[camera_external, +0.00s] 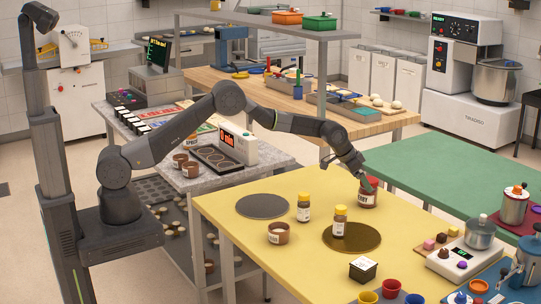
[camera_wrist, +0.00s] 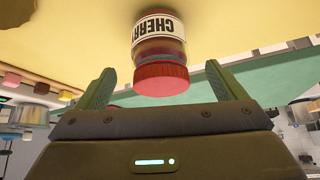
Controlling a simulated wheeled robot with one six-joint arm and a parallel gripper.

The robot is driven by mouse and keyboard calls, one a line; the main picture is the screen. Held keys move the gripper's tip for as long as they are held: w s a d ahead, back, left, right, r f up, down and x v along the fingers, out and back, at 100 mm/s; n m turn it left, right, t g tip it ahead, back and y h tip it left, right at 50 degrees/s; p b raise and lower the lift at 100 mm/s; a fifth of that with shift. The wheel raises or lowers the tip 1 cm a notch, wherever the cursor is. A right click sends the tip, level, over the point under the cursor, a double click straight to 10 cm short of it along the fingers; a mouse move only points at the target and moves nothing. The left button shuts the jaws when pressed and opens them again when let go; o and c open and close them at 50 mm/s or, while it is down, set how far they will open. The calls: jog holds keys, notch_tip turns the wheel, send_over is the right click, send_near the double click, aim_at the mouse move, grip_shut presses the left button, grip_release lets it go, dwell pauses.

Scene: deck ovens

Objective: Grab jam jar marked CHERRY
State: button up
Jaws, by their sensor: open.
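The jam jar marked CHERRY (camera_wrist: 160,50) has a red lid and a white label; it shows upside down in the wrist view, its lid toward my gripper. In the external view the jar (camera_external: 368,196) stands upright on the yellow table near its far edge. My gripper (camera_wrist: 156,85) is open, with one green finger on each side of the lid end and a gap on both sides. In the external view my gripper (camera_external: 366,182) is at the jar's top, and its fingers partly cover the lid.
Two yellow-capped bottles (camera_external: 304,207) (camera_external: 340,220) stand left of the jar, one on a round brown mat (camera_external: 366,238). A brown tub (camera_external: 278,233), a dark round mat (camera_external: 262,206) and a labelled box (camera_external: 363,269) are also on the yellow table (camera_external: 225,222). A scale (camera_external: 455,262) stands at right.

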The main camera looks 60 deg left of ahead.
jog(key=shift+p+x, duration=1.05)
jog(key=shift+x, duration=1.8)
jog(key=shift+w+r, duration=0.1)
jog(key=shift+r, duration=0.05)
jog(key=c, duration=1.4)
